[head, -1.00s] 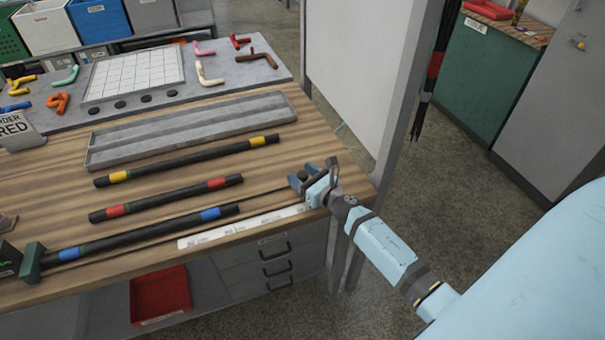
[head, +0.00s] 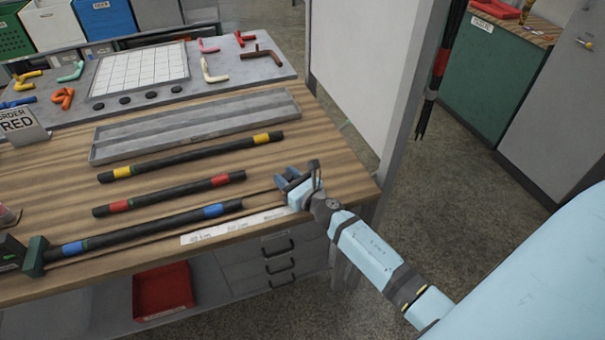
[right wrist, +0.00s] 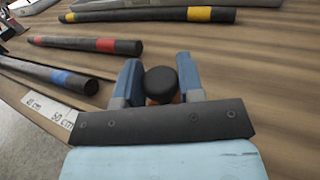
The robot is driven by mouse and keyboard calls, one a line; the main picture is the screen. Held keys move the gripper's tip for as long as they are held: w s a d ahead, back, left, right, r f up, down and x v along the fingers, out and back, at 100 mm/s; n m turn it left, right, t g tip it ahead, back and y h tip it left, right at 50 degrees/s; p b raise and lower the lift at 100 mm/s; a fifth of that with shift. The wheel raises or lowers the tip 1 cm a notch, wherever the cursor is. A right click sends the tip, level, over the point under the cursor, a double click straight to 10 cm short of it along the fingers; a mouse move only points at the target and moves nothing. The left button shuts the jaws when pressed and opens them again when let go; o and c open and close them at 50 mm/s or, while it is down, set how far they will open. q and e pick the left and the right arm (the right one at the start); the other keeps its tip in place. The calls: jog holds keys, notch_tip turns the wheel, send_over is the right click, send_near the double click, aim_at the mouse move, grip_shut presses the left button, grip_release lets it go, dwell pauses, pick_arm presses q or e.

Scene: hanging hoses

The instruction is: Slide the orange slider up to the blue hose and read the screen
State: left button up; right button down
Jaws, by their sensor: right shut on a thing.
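The blue hose (head: 140,231), black with blue bands, lies along the front of the bench, its left end at a dark green block (head: 34,257). Its right end shows in the right wrist view (right wrist: 45,75). My right gripper (head: 287,180) is shut on the orange slider (right wrist: 161,100), seen as a black round knob with a little orange under it between the fingers. The slider is right of the hose's right end, with a gap between them. The screen (head: 10,252) is cut off at the left edge, its reading not legible. My left gripper is not in view.
A scale strip (head: 235,228) runs along the bench's front edge. The red hose (head: 170,194) and yellow hose (head: 190,157) lie behind the blue one, then a long grey tray (head: 190,125). A red bin (head: 163,290) is below. Bare wood lies right of the hoses.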

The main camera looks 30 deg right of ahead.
jog(key=w+a, duration=0.1)
jog(key=a, duration=0.6)
jog(key=w+a, duration=0.1)
jog(key=a, duration=0.3)
jog(key=shift+w+a+b, duration=0.15)
jog(key=shift+w+b, duration=0.2)
jog(key=shift+b, duration=0.05)
jog(key=shift+a, duration=0.6)
jog(key=c, duration=1.1)
grip_release()
jog(key=shift+w, duration=0.1)
jog(key=o, duration=0.3)
jog(key=shift+a, duration=0.2)
jog(key=shift+d, duration=0.1)
